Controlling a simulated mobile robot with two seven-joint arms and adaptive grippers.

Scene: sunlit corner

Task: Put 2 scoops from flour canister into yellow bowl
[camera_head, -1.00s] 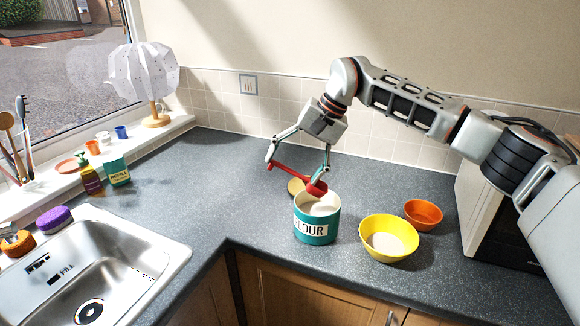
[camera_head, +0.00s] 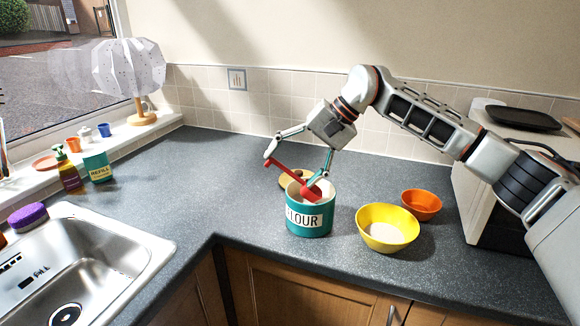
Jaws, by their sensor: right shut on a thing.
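The teal flour canister (camera_head: 309,222), labelled "FLOUR", stands open on the counter near its front edge. My left gripper is out of view.
An orange bowl (camera_head: 421,204) stands right behind the yellow bowl. A white appliance with a dark tray (camera_head: 524,117) on top is at the right. The counter's left middle is clear.

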